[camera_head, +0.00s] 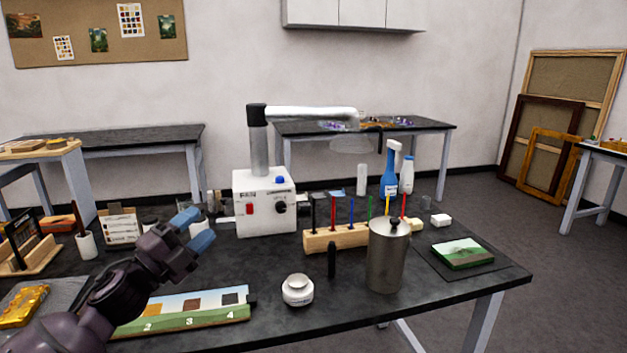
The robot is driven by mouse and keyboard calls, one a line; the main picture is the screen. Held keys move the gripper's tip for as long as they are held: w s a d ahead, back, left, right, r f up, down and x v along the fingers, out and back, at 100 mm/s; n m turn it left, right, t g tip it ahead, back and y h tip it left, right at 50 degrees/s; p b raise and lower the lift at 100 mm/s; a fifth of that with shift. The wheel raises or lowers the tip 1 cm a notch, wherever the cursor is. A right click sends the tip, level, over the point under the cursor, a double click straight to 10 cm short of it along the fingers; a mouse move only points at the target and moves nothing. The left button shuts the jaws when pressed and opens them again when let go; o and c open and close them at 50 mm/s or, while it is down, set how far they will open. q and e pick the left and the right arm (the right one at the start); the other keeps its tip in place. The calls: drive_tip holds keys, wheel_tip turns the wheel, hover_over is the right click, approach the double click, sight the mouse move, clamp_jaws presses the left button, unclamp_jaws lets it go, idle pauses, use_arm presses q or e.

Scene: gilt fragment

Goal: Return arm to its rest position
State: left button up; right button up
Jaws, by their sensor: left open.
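My left arm (100,305) comes in from the lower left. Its gripper (193,230), with two blue fingertips, is open with nothing visible between the tips. A gold, gilt-looking piece (22,304) lies on a grey slab at the lower left, apart from the gripper. My forearm hides part of the numbered swatch board (185,312). My right gripper is not in view.
A green picture (462,253) lies at the right.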

use_arm(q)
drive_tip(key=s+a+f+n+g+y, duration=0.1)
drive_tip(key=s+f+n+y, duration=0.3)
drive_tip(key=f+n, duration=0.3)
drive_tip(key=s+a+f+n+y, duration=0.25)
drive_tip(key=s+f+n, duration=0.2)
drive_tip(key=f, duration=0.45)
drive_tip(key=s+a+f+n+g+y, duration=0.1)
drive_tip(key=s+f+n+y, duration=0.3)
drive_tip(key=f+n, duration=0.3)
drive_tip(key=s+f+n+g+y, duration=0.1)
drive_tip(key=s+f+n+g, duration=0.1)
drive_tip(key=s+f, duration=0.6)
drive_tip(key=s+a+f+n+g+y, duration=0.1)
drive_tip(key=s+f+n+g+y, duration=0.1)
drive_tip(key=s+f, duration=0.6)
drive_tip(key=s, duration=0.6)
drive_tip(key=shift+n+g, duration=0.35)
drive_tip(key=shift+g, duration=0.05)
